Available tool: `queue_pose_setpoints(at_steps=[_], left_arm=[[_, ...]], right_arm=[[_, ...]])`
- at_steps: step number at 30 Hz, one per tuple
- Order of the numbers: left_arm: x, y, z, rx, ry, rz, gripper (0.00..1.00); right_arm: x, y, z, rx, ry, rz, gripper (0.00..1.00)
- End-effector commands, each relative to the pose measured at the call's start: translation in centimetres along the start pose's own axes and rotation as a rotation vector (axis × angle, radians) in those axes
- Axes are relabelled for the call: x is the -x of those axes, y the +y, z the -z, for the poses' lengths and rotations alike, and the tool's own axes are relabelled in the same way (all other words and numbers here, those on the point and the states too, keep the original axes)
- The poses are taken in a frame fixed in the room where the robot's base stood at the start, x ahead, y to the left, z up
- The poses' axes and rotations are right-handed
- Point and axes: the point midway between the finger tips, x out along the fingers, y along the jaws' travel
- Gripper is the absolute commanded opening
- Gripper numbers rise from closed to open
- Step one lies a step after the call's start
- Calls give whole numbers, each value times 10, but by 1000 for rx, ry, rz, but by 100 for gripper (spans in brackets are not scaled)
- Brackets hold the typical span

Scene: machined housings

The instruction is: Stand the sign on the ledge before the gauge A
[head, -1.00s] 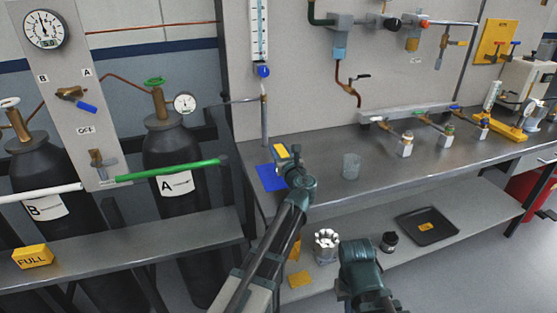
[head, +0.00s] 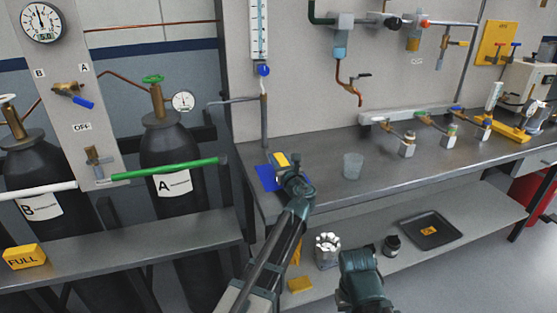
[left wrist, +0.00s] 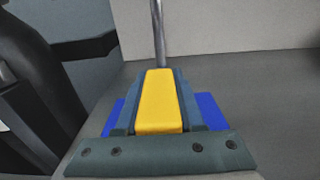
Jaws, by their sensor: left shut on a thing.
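My left gripper (head: 284,168) is shut on a yellow sign (head: 281,159) over the blue mat (head: 265,184) at the left end of the workbench. In the left wrist view the sign (left wrist: 158,100) lies between the two fingers, with the blue mat (left wrist: 208,110) behind them. I cannot tell whether it touches the mat. Gauge A (head: 183,101) is the small round dial beside the cylinder labelled A (head: 172,150). The grey ledge (head: 150,242) runs in front of the cylinders. My right arm shows at the bottom; its fingers are hidden.
A yellow FULL sign (head: 24,257) stands on the ledge's left end, before cylinder B (head: 40,200). A green bar (head: 165,169) crosses cylinder A. A vertical post (head: 264,120) and a glass beaker (head: 352,166) stand on the bench. The ledge before cylinder A is clear.

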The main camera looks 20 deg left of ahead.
Motion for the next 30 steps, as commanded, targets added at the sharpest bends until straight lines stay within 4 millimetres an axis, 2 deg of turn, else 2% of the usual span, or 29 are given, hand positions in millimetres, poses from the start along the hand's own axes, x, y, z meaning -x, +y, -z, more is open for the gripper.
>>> queue_pose_setpoints(at_steps=[1, 5, 6, 17, 30], left_arm=[[0, 0, 2, 0, 0, 0, 41], [0, 0, 1, 0, 0, 0, 64], [0, 0, 1, 0, 0, 0, 67], [1, 0, -5, 0, 0, 0, 67], [88, 1, -2, 0, 0, 3, 67]], right_arm=[[-2, 0, 0, 0, 0, 0, 0], [-1, 0, 0, 0, 0, 0, 0], [-1, 0, 0, 0, 0, 0, 0], [5, 0, 0, 0, 0, 0, 0], [2, 0, 0, 0, 0, 0, 0]])
